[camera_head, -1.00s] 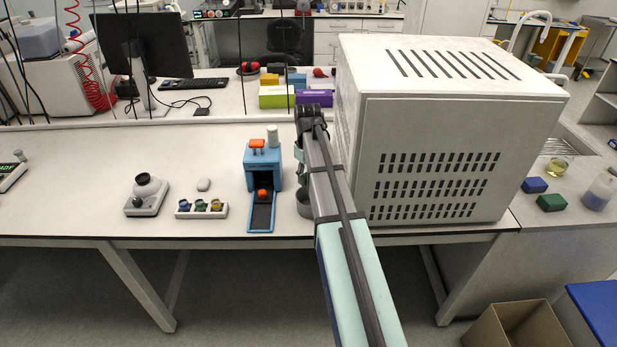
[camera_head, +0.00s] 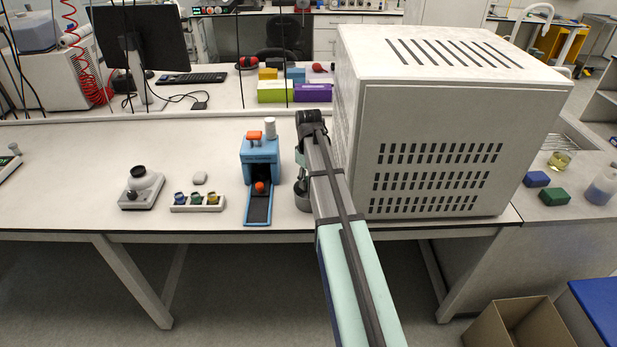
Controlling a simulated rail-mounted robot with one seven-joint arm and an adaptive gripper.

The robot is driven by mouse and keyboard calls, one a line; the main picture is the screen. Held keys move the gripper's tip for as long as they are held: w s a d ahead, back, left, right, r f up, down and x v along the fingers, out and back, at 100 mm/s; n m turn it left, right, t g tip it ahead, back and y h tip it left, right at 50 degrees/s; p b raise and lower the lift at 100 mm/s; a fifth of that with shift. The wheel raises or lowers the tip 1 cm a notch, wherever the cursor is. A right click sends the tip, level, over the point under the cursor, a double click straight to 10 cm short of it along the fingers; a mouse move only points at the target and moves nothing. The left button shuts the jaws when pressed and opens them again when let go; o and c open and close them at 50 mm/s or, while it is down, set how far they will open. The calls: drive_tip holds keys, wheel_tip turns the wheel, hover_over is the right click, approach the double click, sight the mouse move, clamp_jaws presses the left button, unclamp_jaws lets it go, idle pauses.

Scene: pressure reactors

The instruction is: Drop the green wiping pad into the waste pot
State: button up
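A green block-shaped pad (camera_head: 554,196) lies on the right-hand bench, beside a similar blue one (camera_head: 536,179). A small grey pot (camera_head: 302,202), which looks like the waste pot, stands on the main bench between the blue device and the large white cabinet. My arm covers its right side. My arm reaches forward over the bench and bends down at the wrist just behind and above the pot. My gripper (camera_head: 301,186) shows only as a small dark part at the pot's mouth. Its fingers and anything between them are mostly hidden.
The blue device (camera_head: 260,165) with an orange ball stands just left of the pot. A rack of small vials (camera_head: 197,201) and a white instrument (camera_head: 141,189) are farther left. The large white cabinet (camera_head: 440,130) is close on the right. An open cardboard box (camera_head: 517,325) is on the floor.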

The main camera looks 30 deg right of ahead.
drive_tip(key=shift+f+b, duration=0.85)
drive_tip(key=shift+f, duration=1.85)
drive_tip(key=o, duration=1.3)
drive_tip(key=shift+r, duration=0.1)
drive_tip(key=shift+r+p, duration=3.2)
drive_tip(key=shift+r, duration=1.8)
drive_tip(key=shift+f, duration=0.1)
